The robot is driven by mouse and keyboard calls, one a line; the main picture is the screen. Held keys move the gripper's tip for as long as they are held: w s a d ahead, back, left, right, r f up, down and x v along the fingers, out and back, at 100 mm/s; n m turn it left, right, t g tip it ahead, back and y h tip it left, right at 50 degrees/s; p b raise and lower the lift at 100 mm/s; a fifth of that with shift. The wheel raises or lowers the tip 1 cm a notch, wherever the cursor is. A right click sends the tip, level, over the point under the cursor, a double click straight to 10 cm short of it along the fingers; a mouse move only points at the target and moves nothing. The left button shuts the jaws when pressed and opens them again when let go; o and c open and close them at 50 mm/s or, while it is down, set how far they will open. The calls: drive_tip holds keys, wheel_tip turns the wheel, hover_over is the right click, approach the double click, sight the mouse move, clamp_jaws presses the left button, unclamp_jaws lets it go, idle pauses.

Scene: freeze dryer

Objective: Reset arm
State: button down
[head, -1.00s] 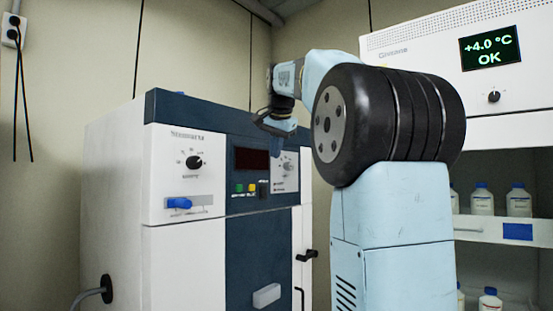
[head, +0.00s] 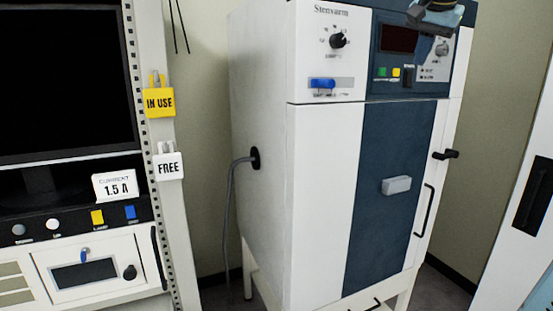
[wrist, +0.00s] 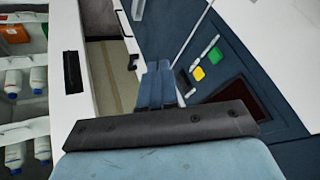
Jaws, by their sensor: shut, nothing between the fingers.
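My gripper (wrist: 155,85) shows in the wrist view with its blue fingers together and nothing between them. It is in front of the freeze dryer's dark blue panel, beside the green and yellow buttons, and I see no contact. In the head view only a part of my gripper and wrist (head: 428,22) shows at the top edge, before the upper right of the freeze dryer (head: 320,190). The rest of my arm is outside the head view.
A rack (head: 172,230) with a monitor, an "IN USE" tag (head: 159,103) and a "FREE" tag (head: 168,167) stands at the left. A grey hose (head: 230,200) hangs from the dryer's side. In the wrist view, shelved bottles (wrist: 38,82) stand at the left.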

drive_tip(key=s+a+f+n, duration=0.4)
drive_tip(key=s+f, duration=0.7)
drive_tip(key=f, duration=0.3)
drive_tip(key=s+a+f+n+g+y, duration=0.1)
drive_tip(key=s+a+f+n, duration=0.3)
drive_tip(key=s+f, duration=0.7)
wheel_tip(320, 180, down, 4)
drive_tip(key=shift+a+r+y, duration=0.25)
drive_tip(key=shift+a+y, duration=0.05)
drive_tip(key=shift+a, duration=0.65)
